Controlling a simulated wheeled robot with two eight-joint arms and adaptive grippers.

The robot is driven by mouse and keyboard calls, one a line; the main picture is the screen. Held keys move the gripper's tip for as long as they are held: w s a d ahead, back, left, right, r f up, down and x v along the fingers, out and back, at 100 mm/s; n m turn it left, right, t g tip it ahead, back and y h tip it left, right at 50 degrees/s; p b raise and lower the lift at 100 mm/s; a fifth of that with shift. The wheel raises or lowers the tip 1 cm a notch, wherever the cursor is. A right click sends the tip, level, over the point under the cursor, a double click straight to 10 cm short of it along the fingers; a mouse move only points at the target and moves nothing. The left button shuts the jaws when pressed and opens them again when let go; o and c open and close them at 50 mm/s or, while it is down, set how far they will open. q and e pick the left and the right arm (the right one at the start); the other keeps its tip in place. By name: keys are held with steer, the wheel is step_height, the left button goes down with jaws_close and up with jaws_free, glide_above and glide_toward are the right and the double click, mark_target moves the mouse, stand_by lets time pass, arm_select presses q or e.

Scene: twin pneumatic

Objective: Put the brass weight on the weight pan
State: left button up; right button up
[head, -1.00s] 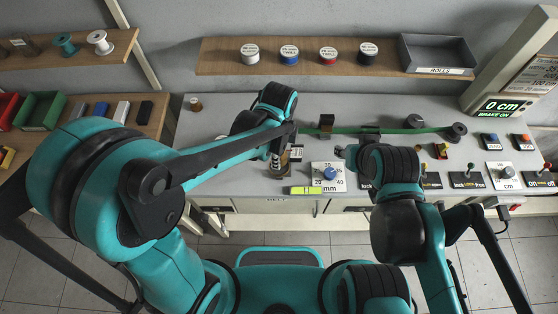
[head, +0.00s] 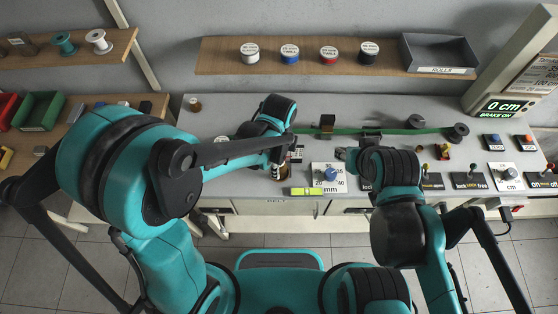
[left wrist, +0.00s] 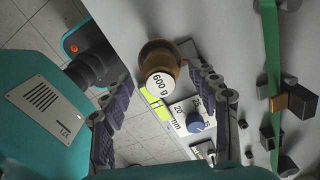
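The brass weight (left wrist: 160,68), a brown-gold cylinder labelled 600 g, shows in the left wrist view near the bench's front edge. My left gripper (left wrist: 160,105) has its two fingers spread, one on each side of the weight's image, with gaps visible. In the head view the left gripper (head: 279,160) is over the front of the bench, left of the mm dial, and largely covers the weight. My right gripper (head: 345,153) is right of that dial, partly behind its own arm; its fingers are too small to judge. I cannot make out the weight pan in either view.
The mm dial plate (head: 328,178) and a yellow-green bar (head: 306,191) lie close to the left gripper. A green belt (head: 385,130) runs along the bench behind. Switch plates (head: 469,180) fill the right. A small brown item (head: 195,104) stands at the back left.

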arm_select(q)
steer(key=shift+r, duration=0.2)
step_height(320, 180, up, 12)
steer(key=p, duration=0.3)
steer(key=s+a+r+n+t, duration=0.2)
steer(key=a+n+t, duration=0.1)
steer(key=a+n, duration=0.6)
steer(key=s+a+r+n+t, duration=0.3)
steer(key=a+n, duration=0.5)
steer(key=n, duration=0.4)
steer(key=shift+a+r+t, duration=0.2)
steer(key=shift+a+t, duration=0.2)
steer(key=shift+t, duration=0.2)
